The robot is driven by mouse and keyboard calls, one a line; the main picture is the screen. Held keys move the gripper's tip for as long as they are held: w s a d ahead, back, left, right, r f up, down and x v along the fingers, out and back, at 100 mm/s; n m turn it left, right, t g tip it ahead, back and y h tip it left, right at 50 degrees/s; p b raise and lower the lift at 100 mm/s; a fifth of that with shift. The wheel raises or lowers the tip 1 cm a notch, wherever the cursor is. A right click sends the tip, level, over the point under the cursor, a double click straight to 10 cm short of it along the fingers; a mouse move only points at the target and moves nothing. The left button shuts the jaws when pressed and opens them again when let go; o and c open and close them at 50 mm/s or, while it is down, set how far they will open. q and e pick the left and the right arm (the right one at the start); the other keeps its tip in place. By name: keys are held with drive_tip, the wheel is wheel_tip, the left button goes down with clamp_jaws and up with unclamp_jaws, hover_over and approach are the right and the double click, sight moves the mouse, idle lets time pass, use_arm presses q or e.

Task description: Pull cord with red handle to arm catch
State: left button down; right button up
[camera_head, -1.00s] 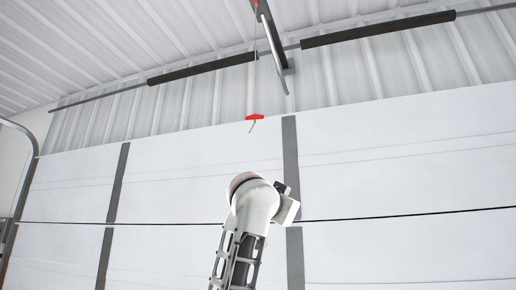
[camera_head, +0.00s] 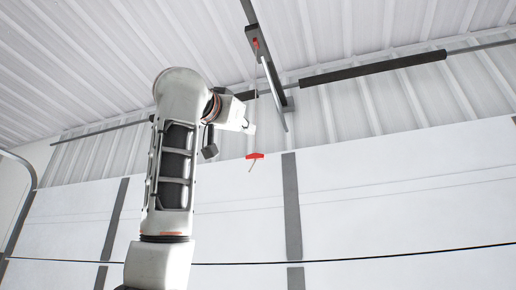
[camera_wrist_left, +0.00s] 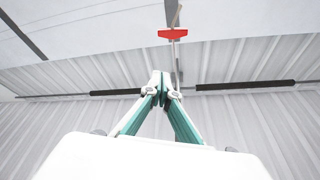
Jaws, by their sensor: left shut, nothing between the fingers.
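The red T-shaped handle (camera_head: 255,156) hangs in front of the garage door's upper edge in the head view. Its thin cord runs up toward the dark rail and bracket assembly (camera_head: 253,35), where a small red part shows. My left gripper, at the end of the raised left arm, is close to the handle's upper left in the head view; its fingers are hard to make out there. In the left wrist view its fingers (camera_wrist_left: 160,84) are shut and empty. The red handle (camera_wrist_left: 172,34) is beyond the fingertips, apart from them. My right gripper is not in view.
The white panelled garage door (camera_head: 390,195) fills the lower background. A horizontal shaft with dark springs (camera_head: 372,68) runs above it, under the corrugated ceiling. A curved metal track (camera_head: 28,195) is at the far left. Open air surrounds the handle.

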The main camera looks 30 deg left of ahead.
use_arm(q)
drive_tip(key=shift+w, duration=0.15)
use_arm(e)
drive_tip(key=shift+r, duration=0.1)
use_arm(q)
drive_tip(key=w+a+p, duration=0.2)
drive_tip(key=w+p, duration=0.3)
drive_tip(key=w, duration=0.4)
drive_tip(key=shift+a+f, duration=0.2)
drive_tip(key=shift+f, duration=0.2)
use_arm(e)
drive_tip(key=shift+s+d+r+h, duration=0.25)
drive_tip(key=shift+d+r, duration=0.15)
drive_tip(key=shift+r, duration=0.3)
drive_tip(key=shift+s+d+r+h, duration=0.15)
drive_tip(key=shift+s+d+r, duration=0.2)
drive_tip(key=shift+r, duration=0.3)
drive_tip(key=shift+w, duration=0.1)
use_arm(q)
drive_tip(key=shift+f, duration=0.1)
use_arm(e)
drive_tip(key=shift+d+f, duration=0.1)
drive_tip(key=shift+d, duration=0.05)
